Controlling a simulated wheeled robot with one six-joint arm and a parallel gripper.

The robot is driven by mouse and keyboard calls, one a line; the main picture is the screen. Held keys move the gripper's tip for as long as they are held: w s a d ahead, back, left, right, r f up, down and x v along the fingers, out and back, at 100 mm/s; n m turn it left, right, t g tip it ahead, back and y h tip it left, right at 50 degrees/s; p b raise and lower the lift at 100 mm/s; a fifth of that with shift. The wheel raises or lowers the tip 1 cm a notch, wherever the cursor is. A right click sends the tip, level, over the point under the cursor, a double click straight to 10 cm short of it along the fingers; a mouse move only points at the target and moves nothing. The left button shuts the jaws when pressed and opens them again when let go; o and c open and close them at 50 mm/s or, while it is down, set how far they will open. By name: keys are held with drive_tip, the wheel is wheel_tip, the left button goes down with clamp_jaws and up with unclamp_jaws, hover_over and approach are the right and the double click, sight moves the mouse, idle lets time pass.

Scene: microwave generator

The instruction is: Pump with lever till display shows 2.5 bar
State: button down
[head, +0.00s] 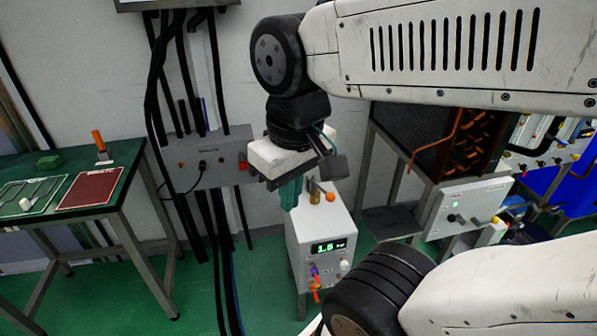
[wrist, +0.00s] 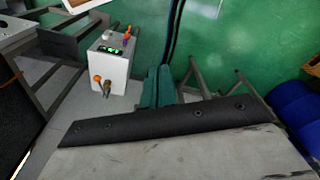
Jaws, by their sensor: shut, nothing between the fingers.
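The pump box (head: 308,232), pale grey, stands on a frame at the middle of the head view. Its green display (head: 328,247) seems to read about 1.5; the last digit is hard to tell. The lever ends in an orange ball (head: 330,197) above the box top, beside a brass fitting (head: 314,190). The box (wrist: 107,70), display (wrist: 110,50) and orange ball (wrist: 97,78) also show in the wrist view. My gripper (head: 290,195), with teal fingers, is shut and empty, left of the ball in the head view. Its fingers (wrist: 158,88) appear right of the box in the wrist view.
A green-topped table (head: 130,157) stands at the left. A grey wall box (head: 205,158) with black cables is behind. At the right are a rack with copper coils (head: 478,143) and a control box (head: 470,205). Green floor (head: 190,290) is open left of the pump.

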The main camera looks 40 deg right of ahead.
drive_tip(key=w+d+f+m, duration=0.2)
drive_tip(key=w+d+f, duration=0.3)
drive_tip(key=d, duration=0.6)
drive_tip(key=w+d+f+m+h, duration=0.1)
drive_tip(key=w+d+f+m, duration=0.1)
drive_tip(key=w+d+f, duration=0.3)
drive_tip(key=w+d+f+m, duration=0.2)
drive_tip(key=w+d+f, duration=0.3)
drive_tip(key=w+d, duration=0.6)
drive_tip(key=d, duration=0.6)
drive_tip(key=shift+w+f, duration=0.15)
drive_tip(key=shift+w, duration=0.15)
hover_over(324, 192)
drive_tip(key=shift+g, duration=0.3)
drive_tip(key=f, duration=1.2)
drive_tip(key=shift+a+f, duration=0.15)
drive_tip(key=shift+a, duration=0.05)
drive_tip(key=shift+s+f, duration=0.2)
drive_tip(key=shift+f, duration=0.4)
